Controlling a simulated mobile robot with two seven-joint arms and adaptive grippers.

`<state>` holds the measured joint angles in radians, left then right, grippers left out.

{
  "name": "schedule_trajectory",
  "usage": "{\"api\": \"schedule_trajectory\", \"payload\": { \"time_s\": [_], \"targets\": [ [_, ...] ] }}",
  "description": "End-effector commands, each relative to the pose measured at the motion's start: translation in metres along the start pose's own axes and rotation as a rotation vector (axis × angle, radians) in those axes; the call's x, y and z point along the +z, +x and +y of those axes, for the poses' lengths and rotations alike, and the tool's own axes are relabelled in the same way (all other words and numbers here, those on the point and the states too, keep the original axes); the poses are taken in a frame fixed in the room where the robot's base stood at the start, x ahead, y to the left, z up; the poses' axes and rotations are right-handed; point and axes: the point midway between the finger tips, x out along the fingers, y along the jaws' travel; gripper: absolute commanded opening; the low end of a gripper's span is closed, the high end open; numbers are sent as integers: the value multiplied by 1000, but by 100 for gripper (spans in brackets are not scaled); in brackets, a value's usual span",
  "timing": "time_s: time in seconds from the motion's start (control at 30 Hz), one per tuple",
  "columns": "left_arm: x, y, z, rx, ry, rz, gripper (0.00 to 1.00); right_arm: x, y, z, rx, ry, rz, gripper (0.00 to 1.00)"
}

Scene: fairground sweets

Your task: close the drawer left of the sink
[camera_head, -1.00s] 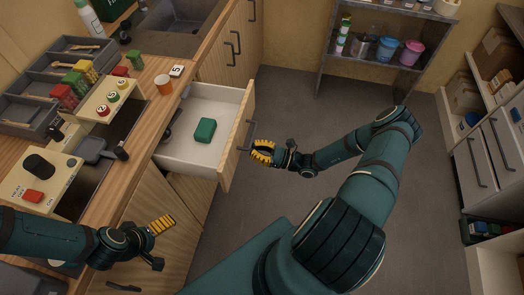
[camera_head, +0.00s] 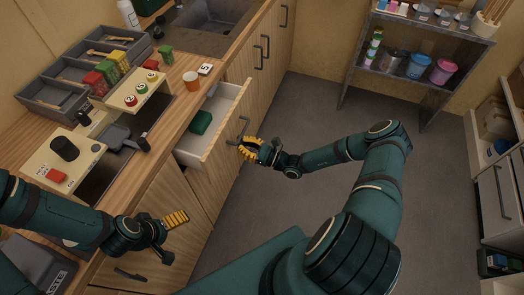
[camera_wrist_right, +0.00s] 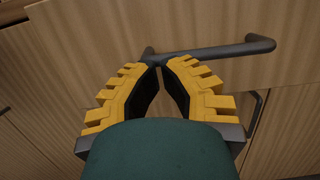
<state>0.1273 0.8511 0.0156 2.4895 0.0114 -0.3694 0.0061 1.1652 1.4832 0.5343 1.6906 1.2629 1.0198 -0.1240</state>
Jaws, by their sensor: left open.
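The drawer (camera_head: 222,108) left of the sink (camera_head: 212,27) is part-way open in the head view. A green block (camera_head: 200,122) lies inside it, near the counter side. My right gripper (camera_head: 250,148) is at the drawer front. In the right wrist view its fingers (camera_wrist_right: 156,66) are closed in at one end of the dark bar handle (camera_wrist_right: 215,50), with the handle's end at the fingertips. My left gripper (camera_head: 168,236) is open and empty, low in front of the cabinet below the counter.
A shelf unit (camera_head: 425,70) stands at the back. The grey floor (camera_head: 310,120) is clear between.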

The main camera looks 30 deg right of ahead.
Motion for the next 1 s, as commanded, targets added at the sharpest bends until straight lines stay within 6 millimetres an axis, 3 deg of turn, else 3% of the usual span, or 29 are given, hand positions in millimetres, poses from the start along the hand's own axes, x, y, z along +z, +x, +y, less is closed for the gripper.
{"api": "schedule_trajectory", "payload": {
  "time_s": [0.1, 0.4, 0.63, 1.0],
  "targets": [
    [2, 3, -1, 0, 1, -3, 100, -7, 32, 1, 4, 0, -3, 0],
    [5, 10, -4, 1, 3, -10, 100, -18, 87, 1, 1, 0, -2, 0],
    [6, 12, -4, 1, 4, -12, 100, -22, 107, 0, 0, 0, 0, 0],
    [6, 12, -4, 1, 4, -13, 100, -21, 113, 0, 0, 0, -1, 0]
  ]
}}
